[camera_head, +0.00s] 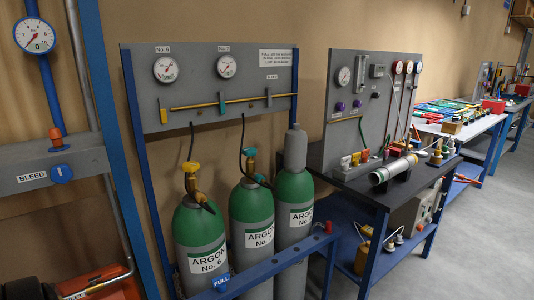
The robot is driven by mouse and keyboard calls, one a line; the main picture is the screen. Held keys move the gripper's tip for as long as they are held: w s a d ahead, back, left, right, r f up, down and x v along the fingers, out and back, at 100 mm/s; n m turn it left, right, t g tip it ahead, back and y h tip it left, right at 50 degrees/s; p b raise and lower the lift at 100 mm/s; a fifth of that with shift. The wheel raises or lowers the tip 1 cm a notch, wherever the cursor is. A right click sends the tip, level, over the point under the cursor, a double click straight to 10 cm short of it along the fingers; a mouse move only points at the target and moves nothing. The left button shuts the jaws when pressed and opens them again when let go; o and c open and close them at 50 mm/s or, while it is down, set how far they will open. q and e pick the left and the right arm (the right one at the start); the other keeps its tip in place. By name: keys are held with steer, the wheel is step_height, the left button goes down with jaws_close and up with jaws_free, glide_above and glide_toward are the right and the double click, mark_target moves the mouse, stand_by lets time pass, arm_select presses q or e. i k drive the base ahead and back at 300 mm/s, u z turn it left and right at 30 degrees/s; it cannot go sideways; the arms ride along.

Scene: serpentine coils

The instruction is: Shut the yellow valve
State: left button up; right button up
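A yellow valve handwheel (190,167) sits on top of the left green and grey cylinder (198,235), labelled "ARGON No. 6". A black hose runs from its brass fitting up to the grey panel (210,85). I cannot tell from this view whether the valve is open or shut. The middle cylinder (251,215) has a teal handwheel (248,152). A yellow lever (163,113) and a green lever (222,103) are on the panel's brass pipe. Neither of my grippers is in view.
A third cylinder (295,190) with a grey cap stands at the right of the rack. A blue rail (275,262) crosses low in front of the cylinders. A dark bench (400,175) with fittings stands at the right. The grey floor (470,250) at the lower right is clear.

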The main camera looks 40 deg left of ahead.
mark_target(191, 167)
steer(key=u, duration=0.35)
steer(key=i, duration=1.4)
steer(key=u, duration=1)
